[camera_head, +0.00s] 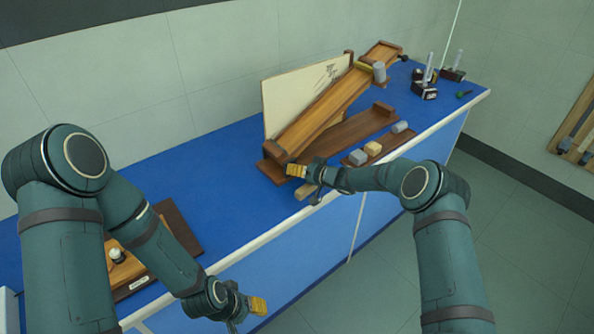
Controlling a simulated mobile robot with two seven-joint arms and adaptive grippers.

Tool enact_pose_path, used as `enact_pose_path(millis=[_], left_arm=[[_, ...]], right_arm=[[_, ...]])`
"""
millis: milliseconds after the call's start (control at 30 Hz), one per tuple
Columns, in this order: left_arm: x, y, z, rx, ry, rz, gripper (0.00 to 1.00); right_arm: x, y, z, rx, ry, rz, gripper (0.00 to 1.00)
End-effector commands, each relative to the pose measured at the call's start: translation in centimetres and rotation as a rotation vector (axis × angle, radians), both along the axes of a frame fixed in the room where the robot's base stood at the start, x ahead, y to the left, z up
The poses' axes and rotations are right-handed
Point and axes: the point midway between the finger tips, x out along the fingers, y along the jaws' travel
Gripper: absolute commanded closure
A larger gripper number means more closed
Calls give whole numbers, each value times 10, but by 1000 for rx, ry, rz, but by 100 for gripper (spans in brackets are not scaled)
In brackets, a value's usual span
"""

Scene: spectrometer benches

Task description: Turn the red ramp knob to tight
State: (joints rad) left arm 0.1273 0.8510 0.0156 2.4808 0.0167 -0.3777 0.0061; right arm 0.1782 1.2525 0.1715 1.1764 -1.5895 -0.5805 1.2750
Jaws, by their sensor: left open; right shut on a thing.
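The wooden ramp (322,113) slopes from its high end at the back right down to its low end at the front left, beside a cream board (300,97). I cannot make out a red knob on it. A dark knob (403,58) shows by the high end. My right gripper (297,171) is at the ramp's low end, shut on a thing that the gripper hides. A pale wooden piece (304,191) shows just below it. My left gripper (254,306) is open and empty, in front of the bench's front edge and away from the ramp.
The blue bench (235,150) has free room left of the ramp. A tray (357,158) with several small blocks lies in front of the ramp. Black stands (425,92) with clear tubes are at the back right. A wooden board (185,232) lies at the left, partly behind my arm.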

Motion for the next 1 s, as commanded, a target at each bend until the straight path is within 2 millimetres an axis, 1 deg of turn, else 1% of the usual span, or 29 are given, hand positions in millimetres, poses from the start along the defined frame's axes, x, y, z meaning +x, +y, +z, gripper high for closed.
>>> enact_pose_path(millis=[33,67,100,133,433,567,733,1000], left_arm=[[0,0,0,0,0,0,53],[0,0,0,0,0,0,53],[0,0,0,0,0,0,53],[0,0,0,0,0,0,53],[0,0,0,0,0,0,53],[0,0,0,0,0,0,53],[0,0,0,0,0,0,53],[0,0,0,0,0,0,53]], right_arm=[[-2,1,-3,-2,4,2,100],[-2,1,-3,-2,4,2,55],[-2,1,-3,-2,4,2,41],[-1,1,-3,-2,4,2,35],[-1,0,-1,-1,1,1,35],[-4,-7,2,-1,1,-2,35],[-20,-24,10,-1,1,-2,35],[-54,-64,27,-1,3,-1,35]])
